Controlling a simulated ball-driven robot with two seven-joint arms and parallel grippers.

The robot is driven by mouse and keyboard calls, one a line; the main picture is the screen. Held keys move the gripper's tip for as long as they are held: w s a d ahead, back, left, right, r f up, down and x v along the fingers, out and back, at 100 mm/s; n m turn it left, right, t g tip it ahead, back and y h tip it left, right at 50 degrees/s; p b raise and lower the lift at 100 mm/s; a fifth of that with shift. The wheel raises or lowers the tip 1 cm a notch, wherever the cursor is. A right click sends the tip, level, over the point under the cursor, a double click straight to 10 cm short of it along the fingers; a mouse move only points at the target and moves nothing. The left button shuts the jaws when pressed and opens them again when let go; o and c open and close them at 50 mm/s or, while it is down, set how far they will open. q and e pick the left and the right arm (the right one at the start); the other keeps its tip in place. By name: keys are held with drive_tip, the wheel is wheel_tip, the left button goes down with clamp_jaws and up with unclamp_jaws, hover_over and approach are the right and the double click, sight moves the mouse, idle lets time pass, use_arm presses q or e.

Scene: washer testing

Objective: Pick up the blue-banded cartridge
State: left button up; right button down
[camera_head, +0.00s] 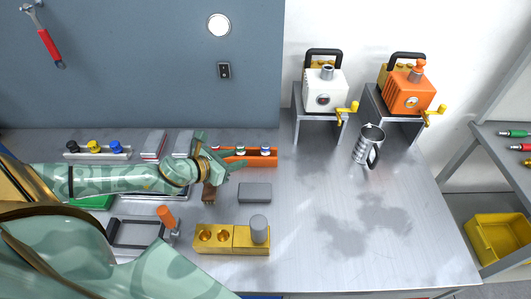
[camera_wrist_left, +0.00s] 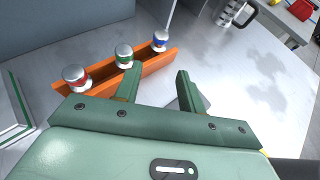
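The blue-banded cartridge (camera_head: 265,151) has a silver cap and stands at the right end of an orange rack (camera_head: 262,162). In the left wrist view the blue-banded cartridge (camera_wrist_left: 160,40) stands at the far end of the orange rack (camera_wrist_left: 150,71). A green-banded cartridge (camera_wrist_left: 123,56) is in the middle and a red-banded one (camera_wrist_left: 76,77) is at the near end. My left gripper (camera_head: 237,159) is open and empty, just left of the blue-banded cartridge and apart from it. Its two fingers (camera_wrist_left: 160,80) show spread in the wrist view. My right gripper is not in view.
A grey block (camera_head: 255,193) lies in front of the rack. A yellow block with holes (camera_head: 220,251) and a grey cylinder (camera_head: 259,229) are nearer. A metal mug (camera_head: 367,145) and two crank machines stand to the right.

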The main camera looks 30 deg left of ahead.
use_arm(q)
approach(262, 150)
drive_tip(key=x, duration=0.3)
drive_tip(key=shift+w+f+b, duration=0.25)
drive_tip(key=shift+f+b, duration=0.05)
drive_tip(key=shift+f, duration=0.05)
drive_tip(key=b+x, duration=0.1)
drive_tip(key=x, duration=0.4)
drive_tip(key=shift+w, duration=0.4)
drive_tip(key=shift+s, duration=0.1)
drive_tip(key=c, duration=0.8)
drive_tip(key=shift+o, duration=0.2)
